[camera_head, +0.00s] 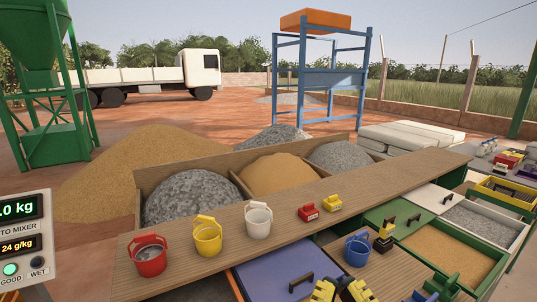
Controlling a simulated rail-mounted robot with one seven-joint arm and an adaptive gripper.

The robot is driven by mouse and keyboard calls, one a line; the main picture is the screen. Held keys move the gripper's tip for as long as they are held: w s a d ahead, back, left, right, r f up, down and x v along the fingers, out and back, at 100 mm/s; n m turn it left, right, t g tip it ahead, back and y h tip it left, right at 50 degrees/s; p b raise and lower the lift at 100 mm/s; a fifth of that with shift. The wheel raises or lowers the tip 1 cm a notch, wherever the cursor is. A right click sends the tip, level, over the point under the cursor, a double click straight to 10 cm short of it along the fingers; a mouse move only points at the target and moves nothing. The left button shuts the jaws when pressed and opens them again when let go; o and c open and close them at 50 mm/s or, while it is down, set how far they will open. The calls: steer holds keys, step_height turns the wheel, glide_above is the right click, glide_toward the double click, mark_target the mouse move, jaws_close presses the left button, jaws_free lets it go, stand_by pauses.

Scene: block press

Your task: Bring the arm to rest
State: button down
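Yellow and black machine parts (340,291) show at the bottom edge, right of centre, cut off by the frame. They may be the end of my arm. I cannot make out two fingertips, so whether my gripper is open or shut does not show. Nothing can be seen held there. Green and black parts (445,286) lie to their right, also cut off. A small yellow and black piece (383,240) stands on the bench by a blue bucket (358,249).
A wooden shelf (285,226) crosses the view with a red bucket (150,257), yellow bucket (208,238), cream bucket (258,222), red block (308,213) and yellow block (332,203). Lidded bins, including a purple lid (275,274), lie in front. A display panel (20,240) stands left.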

step_height(320, 180, up, 28)
steer(key=p, duration=2.5)
steer(key=shift+r, duration=0.25)
